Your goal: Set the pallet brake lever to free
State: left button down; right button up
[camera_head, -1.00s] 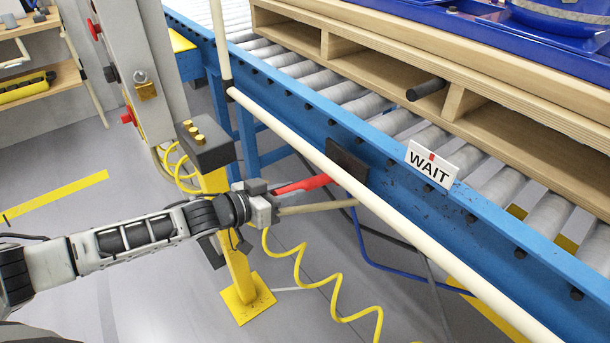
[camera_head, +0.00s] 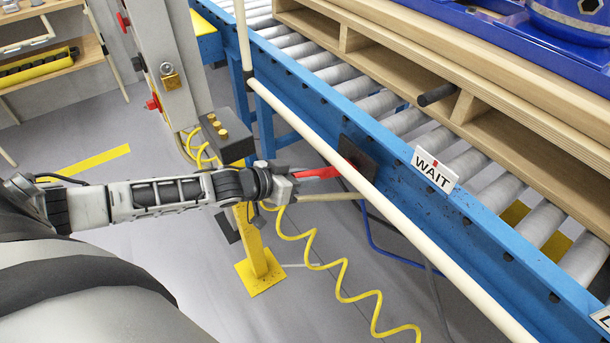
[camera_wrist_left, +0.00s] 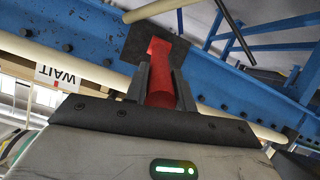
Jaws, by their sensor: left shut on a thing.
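The red brake lever (camera_head: 318,173) sticks out from a dark plate (camera_head: 356,157) on the side of the blue conveyor frame. My left gripper (camera_head: 298,177) is shut on the lever's outer end. In the left wrist view the red lever (camera_wrist_left: 162,75) runs between the two dark fingers (camera_wrist_left: 160,88) to the dark plate (camera_wrist_left: 140,42). A white sign reading WAIT (camera_head: 434,170) stands on the frame to the right of the lever. My right gripper is not in view.
A cream rail (camera_head: 400,213) runs along the conveyor, close to the lever. A grey button box (camera_head: 228,142) on a yellow post (camera_head: 251,240) stands near my left forearm. A wooden pallet (camera_head: 490,100) rests on the rollers. A yellow coiled hose (camera_head: 340,285) hangs below.

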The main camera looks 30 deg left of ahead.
pick_arm(q)
jog(key=c, duration=1.2)
grip_release()
jog(key=shift+r, duration=0.1)
jog(key=shift+o, duration=0.2)
jog(key=p+v, duration=0.4)
jog(key=v, duration=1.2)
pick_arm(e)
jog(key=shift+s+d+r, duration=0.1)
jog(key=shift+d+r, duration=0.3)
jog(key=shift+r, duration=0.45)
pick_arm(q)
jog(key=shift+d, duration=0.1)
